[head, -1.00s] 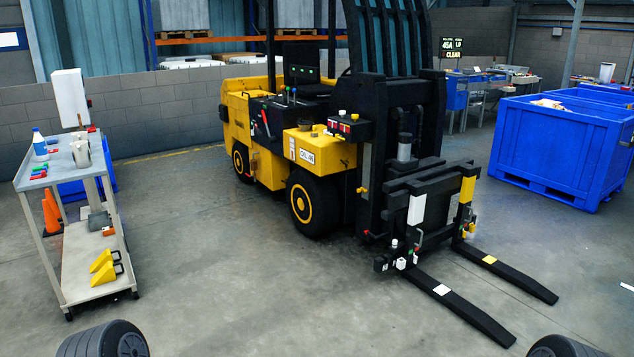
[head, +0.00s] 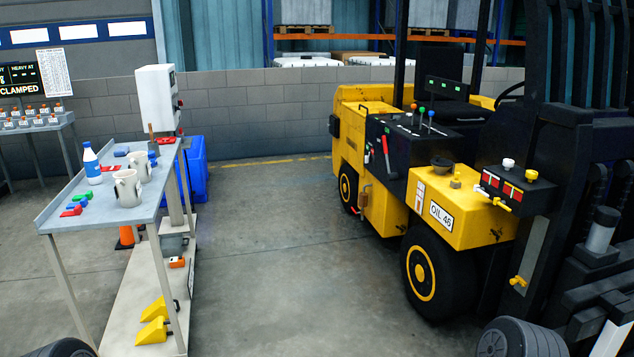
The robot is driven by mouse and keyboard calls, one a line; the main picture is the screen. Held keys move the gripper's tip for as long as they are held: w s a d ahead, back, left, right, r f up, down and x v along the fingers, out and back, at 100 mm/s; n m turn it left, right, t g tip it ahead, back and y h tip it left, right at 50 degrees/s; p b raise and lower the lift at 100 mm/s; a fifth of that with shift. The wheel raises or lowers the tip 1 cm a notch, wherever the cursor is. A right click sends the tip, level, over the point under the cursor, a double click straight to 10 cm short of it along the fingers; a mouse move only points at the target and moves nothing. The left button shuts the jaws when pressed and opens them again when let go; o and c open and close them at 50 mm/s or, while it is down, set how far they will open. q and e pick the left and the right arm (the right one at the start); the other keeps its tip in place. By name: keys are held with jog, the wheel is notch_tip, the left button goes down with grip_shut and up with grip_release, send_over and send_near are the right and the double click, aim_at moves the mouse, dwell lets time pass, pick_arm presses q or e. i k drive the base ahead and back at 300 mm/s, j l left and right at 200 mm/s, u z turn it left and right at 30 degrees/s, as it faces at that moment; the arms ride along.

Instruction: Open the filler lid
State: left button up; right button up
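The yellow forklift (head: 360,128) stands on the right in the head view. Its yellow tank box (head: 460,225) carries a white label reading "OIL 46". On top of the box are a round black cap-like piece (head: 442,162) and a smaller brass-coloured fitting (head: 455,184). The black piece looks like the filler lid, and I see no clear sign that it is open. Neither of my grippers shows; only dark rounded parts of my arms appear at the bottom left and bottom right.
A trolley (head: 70,218) on the left holds a bottle (head: 91,163), white jugs (head: 128,188) and small coloured parts; yellow wedges (head: 152,322) lie on its lower shelf. A control box (head: 515,190) sits right of the tank. Floor (head: 290,270) between trolley and forklift is clear.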

aim_at(437, 161)
jog(key=i+l+z, duration=0.1)
jog(key=i+z, duration=0.2)
jog(key=i, duration=0.2)
jog(key=i+z, duration=0.35)
jog(key=i, duration=0.2)
jog(key=i+j+z, duration=0.3)
jog(key=i, duration=0.2)
jog(key=i+j+z, duration=0.35)
jog(key=i, duration=0.15)
jog(key=i+j+z, duration=0.2)
jog(key=i+z, duration=0.2)
jog(key=i, duration=0.15)
jog(key=i+j+z, duration=0.4)
jog(key=i, duration=0.1)
